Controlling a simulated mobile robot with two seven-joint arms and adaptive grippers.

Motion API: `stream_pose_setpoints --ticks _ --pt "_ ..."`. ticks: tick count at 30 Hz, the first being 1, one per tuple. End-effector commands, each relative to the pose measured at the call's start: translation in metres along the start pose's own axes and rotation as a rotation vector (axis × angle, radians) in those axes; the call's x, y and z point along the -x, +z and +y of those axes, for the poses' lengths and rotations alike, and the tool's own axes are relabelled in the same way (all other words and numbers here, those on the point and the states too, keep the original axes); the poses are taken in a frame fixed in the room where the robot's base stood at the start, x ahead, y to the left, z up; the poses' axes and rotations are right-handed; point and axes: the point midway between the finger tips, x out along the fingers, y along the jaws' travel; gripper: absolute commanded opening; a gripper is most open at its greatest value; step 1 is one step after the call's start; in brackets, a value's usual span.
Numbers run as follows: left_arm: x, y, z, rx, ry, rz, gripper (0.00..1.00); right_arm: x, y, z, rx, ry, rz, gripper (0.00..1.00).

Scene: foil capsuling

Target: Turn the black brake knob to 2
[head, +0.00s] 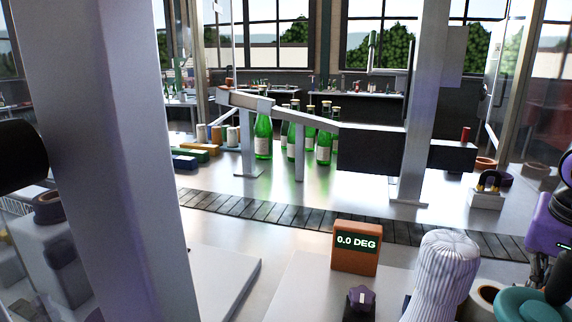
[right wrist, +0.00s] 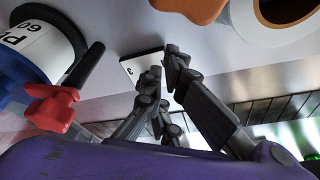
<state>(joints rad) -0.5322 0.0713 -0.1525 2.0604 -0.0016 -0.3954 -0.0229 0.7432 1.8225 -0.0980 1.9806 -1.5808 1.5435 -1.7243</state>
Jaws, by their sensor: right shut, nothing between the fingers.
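A small dark knob with a purple-grey grip (head: 360,297) stands at the bottom middle of the head view, in front of the orange display box (head: 356,248) reading 0.0 DEG. I cannot tell whether it is the brake knob, and no 2 mark on it is legible. My right gripper (head: 540,268) is at the right edge of the head view, well right of this knob. In the right wrist view its dark fingers (right wrist: 167,70) are shut and empty, near a small white card (right wrist: 143,68) with a digit I cannot read surely. My left gripper is not in view.
A slatted conveyor (head: 300,219) crosses behind, with green bottles (head: 263,137) beyond. A red clamp (right wrist: 52,106) on a black rod is left of the fingers.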

Motion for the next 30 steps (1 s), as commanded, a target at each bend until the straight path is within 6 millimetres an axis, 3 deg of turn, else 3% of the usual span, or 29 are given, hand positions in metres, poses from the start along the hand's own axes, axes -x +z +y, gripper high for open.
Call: stream_pose_setpoints --ticks 17,30 --pt "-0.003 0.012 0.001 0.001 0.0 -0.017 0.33 0.003 0.007 -0.003 0.001 -0.001 0.001 0.0" --pt "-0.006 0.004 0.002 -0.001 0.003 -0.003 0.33 0.052 -0.006 -0.004 0.0 -0.005 0.001 0.0"
